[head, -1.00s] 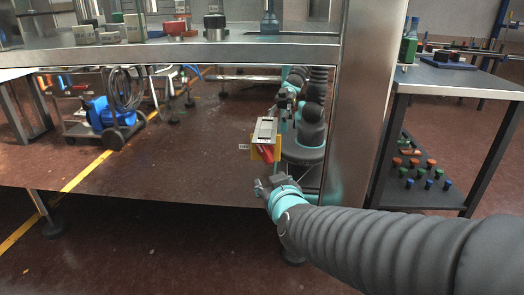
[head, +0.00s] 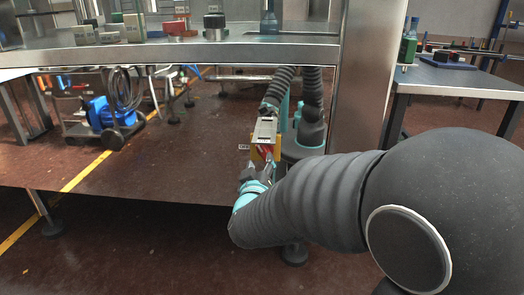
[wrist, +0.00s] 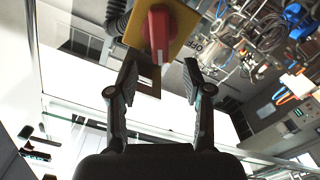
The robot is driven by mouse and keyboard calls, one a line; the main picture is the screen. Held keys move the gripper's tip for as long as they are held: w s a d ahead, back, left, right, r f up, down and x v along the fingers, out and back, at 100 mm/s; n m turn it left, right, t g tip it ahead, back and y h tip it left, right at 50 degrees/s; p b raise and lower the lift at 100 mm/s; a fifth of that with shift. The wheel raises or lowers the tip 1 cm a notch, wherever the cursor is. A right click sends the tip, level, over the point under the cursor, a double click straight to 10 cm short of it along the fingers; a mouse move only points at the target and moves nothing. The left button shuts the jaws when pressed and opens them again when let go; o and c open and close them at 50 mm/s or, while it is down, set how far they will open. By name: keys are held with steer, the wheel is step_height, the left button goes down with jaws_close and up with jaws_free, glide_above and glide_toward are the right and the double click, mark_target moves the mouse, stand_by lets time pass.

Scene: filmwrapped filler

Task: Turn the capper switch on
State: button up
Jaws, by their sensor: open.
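The capper switch is a red rotary knob (wrist: 158,30) on a yellow plate (wrist: 185,18), in the upper middle of the wrist view. The knob's narrow end points down towards my gripper, and a label reading OFF (wrist: 194,46) sits to its right. In the head view the red knob (head: 265,149) is small and partly hidden by my gripper (head: 254,173), below a grey box (head: 264,130). My gripper, also in the wrist view (wrist: 160,76), is open and empty. Its fingertips are just short of the knob, one to each side; I see no contact.
A steel worktop (head: 160,50) with several items runs above the switch, with a steel post (head: 365,80) to its right. A grey and teal arm shape, possibly a reflection, shows behind the switch. A blue machine on a trolley (head: 105,112) stands at left.

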mark_target(262, 152)
steer(key=w, duration=0.7)
steer(key=shift+w+d, duration=0.1)
steer(key=shift+w, duration=0.2)
jaws_close()
